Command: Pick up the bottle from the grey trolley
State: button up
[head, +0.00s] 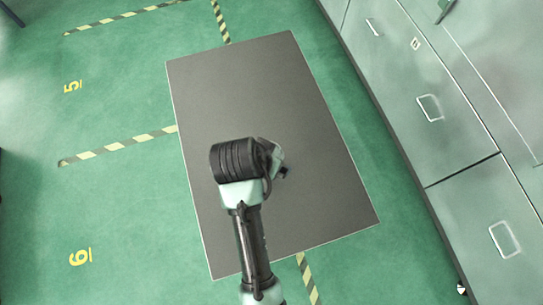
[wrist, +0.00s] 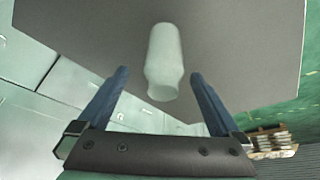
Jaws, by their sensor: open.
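The bottle (wrist: 165,55) is pale, whitish-green and plain, and shows in the wrist view against the dark grey top of the trolley (wrist: 235,45). My gripper (wrist: 160,73) is open, with its two blue fingers apart to the left and right of the bottle's lower part in the picture. No finger visibly touches it. I cannot tell how far the fingertips are from it in depth. In the head view the grey trolley top (head: 250,85) lies under my arm. The bottle does not show there, and my wrist hides most of the gripper.
Grey-green cabinets (head: 400,70) with handles run along the right of the trolley, with a narrow strip of floor between. The green floor (head: 120,195) at the left is clear, with striped markings. The wrist view shows a stacked pallet (wrist: 272,142) at lower right.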

jog(key=shift+w+p+x, duration=0.15)
jog(key=shift+p+x, duration=0.1)
jog(key=shift+x, duration=1.45)
jog(key=shift+w+p+x, duration=0.1)
jog(key=shift+p+x, duration=0.15)
jog(key=shift+x, duration=1.45)
jog(key=shift+a, duration=0.2)
jog(key=c, duration=1.3)
